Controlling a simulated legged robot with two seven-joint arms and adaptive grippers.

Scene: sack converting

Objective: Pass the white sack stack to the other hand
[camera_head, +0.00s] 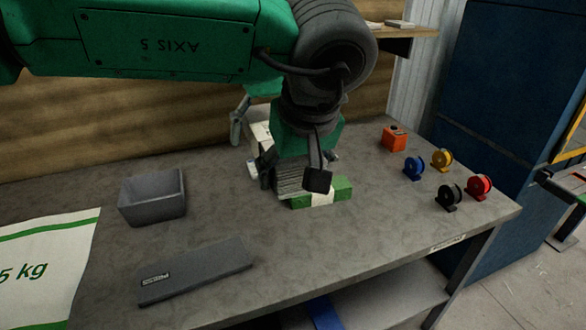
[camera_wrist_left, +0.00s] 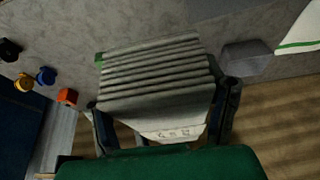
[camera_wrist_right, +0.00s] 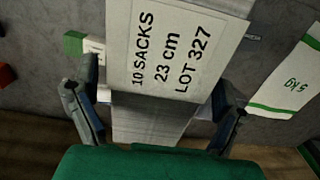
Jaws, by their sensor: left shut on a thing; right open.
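The white sack stack (camera_head: 288,183) is a grey-white pile of folded sacks, held just above the table. In the left wrist view its layered edges (camera_wrist_left: 155,75) face the camera. My left gripper (camera_head: 291,174) is shut on the stack, with one finger on each side. My right gripper (camera_wrist_right: 155,100) is open behind it, mostly hidden by my left arm in the head view. In the right wrist view its fingers stand either side of the stack's far end, below a label (camera_wrist_right: 175,55) reading "10 SACKS 23 cm LOT 327". I cannot tell whether they touch it.
A green block with a white band (camera_head: 341,188) lies beside the stack. A grey bin (camera_head: 152,206), a dark flat plate (camera_head: 195,272) and a white 5 kg sack (camera_head: 45,262) are left. An orange box (camera_head: 394,138) and several coloured spools (camera_head: 414,168) are right.

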